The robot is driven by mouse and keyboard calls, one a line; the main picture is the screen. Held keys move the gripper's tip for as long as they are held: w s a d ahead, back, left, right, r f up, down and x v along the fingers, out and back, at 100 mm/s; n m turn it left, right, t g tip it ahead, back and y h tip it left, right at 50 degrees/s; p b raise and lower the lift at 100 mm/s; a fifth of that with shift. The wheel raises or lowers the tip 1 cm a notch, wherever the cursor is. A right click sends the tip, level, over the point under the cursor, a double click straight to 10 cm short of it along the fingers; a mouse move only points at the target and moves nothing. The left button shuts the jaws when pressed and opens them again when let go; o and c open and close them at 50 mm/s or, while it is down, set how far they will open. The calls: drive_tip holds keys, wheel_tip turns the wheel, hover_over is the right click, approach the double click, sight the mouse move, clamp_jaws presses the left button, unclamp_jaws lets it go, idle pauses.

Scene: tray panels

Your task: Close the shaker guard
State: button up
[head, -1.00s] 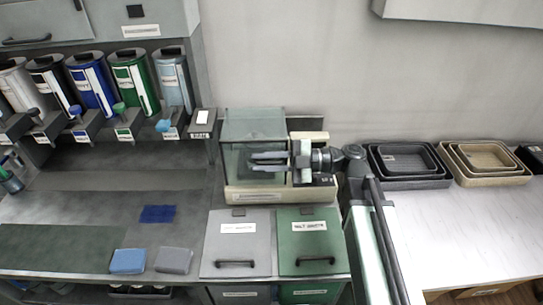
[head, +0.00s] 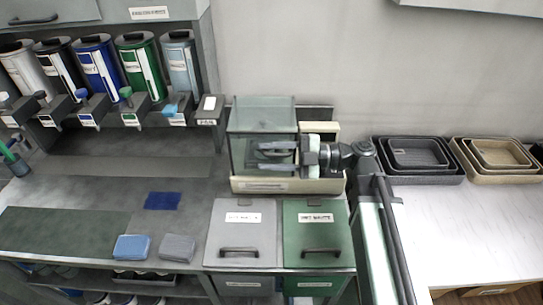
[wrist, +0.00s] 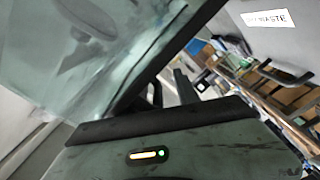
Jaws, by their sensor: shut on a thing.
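The shaker (head: 262,184) stands on the counter against the wall, with a pale base. Its clear greenish guard (head: 262,115) rises above it as a box with dark edges. My gripper (head: 276,156) reaches in from the right at the guard's right side, and its fingers overlap the guard in the picture. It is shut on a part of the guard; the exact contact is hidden. In the wrist view, a tilted clear panel of the guard (wrist: 85,50) fills the upper left.
A grey-lidded bin (head: 240,232) and a green-lidded bin (head: 318,232) are in front of the shaker. Nested black trays (head: 415,175) and tan trays (head: 495,172) stand to the right. Several canisters (head: 97,70) line the left.

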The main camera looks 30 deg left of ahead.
drive_tip(key=shift+w, duration=0.1)
drive_tip(key=v, duration=0.7)
drive_tip(key=shift+w+d, duration=0.2)
drive_tip(key=shift+d, duration=0.15)
drive_tip(key=v, duration=0.9)
idle(0.4)
drive_tip(key=shift+r, duration=0.1)
